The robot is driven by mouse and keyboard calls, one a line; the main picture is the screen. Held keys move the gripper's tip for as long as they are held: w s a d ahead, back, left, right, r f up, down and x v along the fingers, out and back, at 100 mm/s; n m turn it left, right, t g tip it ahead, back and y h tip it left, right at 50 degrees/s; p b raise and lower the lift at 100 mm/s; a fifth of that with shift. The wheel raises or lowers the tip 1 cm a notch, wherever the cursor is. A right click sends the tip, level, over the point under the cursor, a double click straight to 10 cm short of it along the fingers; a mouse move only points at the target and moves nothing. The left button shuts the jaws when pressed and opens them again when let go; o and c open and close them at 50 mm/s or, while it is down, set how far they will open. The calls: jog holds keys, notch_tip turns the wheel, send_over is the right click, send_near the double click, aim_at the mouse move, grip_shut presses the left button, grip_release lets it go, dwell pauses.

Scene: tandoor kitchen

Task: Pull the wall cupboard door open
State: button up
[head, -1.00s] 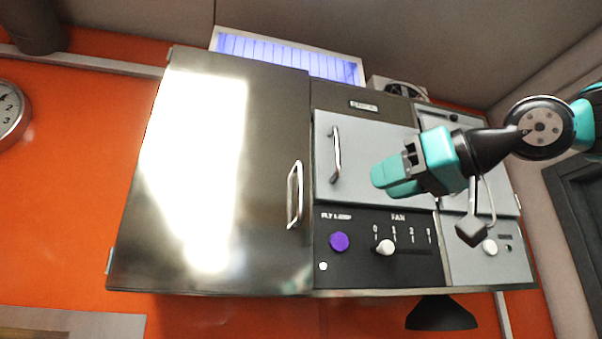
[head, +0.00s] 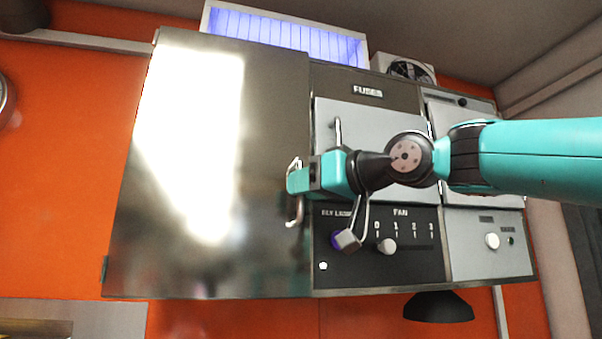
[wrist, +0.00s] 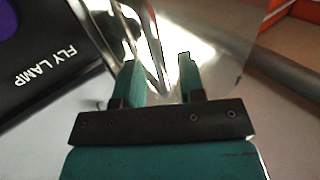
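Right of the door are a grey fuse panel (head: 385,125), a black panel with a purple fly lamp button (head: 337,240) and a white fan knob (head: 388,246), close below my gripper. A blue-lit fly lamp (head: 285,35) and a fan box (head: 408,70) sit on top.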

jog(key=shift+x, duration=0.85)
grip_shut()
jog(key=shift+d, duration=0.1)
